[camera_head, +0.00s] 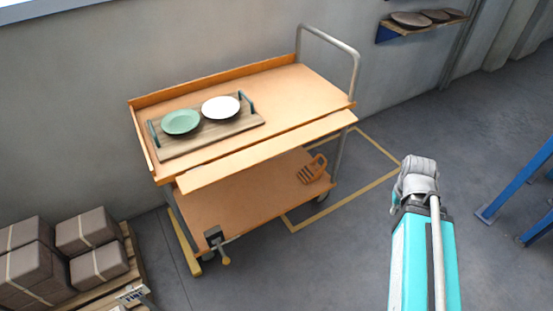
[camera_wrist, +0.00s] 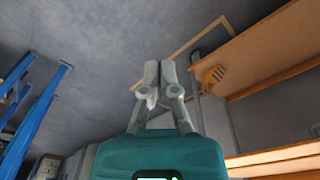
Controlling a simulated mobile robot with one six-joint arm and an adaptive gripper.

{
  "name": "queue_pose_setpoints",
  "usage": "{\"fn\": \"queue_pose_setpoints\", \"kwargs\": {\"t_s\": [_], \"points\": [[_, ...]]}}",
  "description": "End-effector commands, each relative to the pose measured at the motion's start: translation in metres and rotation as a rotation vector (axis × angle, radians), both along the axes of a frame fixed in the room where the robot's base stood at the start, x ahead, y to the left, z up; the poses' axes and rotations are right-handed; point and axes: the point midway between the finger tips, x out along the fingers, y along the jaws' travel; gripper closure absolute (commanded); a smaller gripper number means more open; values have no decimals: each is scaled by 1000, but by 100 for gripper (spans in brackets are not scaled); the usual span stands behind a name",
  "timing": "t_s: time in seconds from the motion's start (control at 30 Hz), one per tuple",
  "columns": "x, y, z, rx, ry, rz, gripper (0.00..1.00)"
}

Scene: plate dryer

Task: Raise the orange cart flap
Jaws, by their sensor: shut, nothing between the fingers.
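The orange cart (camera_head: 290,85) stands against the wall in the head view. Its flap (camera_head: 265,150) is a long orange panel along the front edge, sitting slightly below the top deck and sloping outward. In the wrist view, cart panels show at the right, and a long orange edge (camera_wrist: 275,162) lies at the lower right; I cannot tell if it is the flap. My gripper (camera_wrist: 160,72) is shut and empty, over the floor and apart from the cart. In the head view my arm is at the right, clear of the cart; the fingers cannot be made out there.
A wooden tray (camera_head: 200,142) with a green plate (camera_head: 181,122) and a white plate (camera_head: 221,107) is on the cart top. Boxes (camera_head: 100,262) stand lower left, blue frames (camera_head: 515,185) right. Floor between is free.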

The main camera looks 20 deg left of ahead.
Motion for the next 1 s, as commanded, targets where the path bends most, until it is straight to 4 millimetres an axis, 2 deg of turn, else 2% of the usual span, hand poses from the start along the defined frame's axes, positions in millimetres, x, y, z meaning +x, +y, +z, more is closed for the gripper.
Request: {"fn": "queue_pose_setpoints", "kwargs": {"t_s": [0.03,0.17,0.4,0.7,1.0], "points": [[7,1,-12,-11,-27,35,100],[30,7,-30,-53,-124,168,100],[82,30,-62,-193,-350,499,100],[140,71,-86,-449,-617,920,100],[179,127,-97,-792,-858,1304,100]]}}
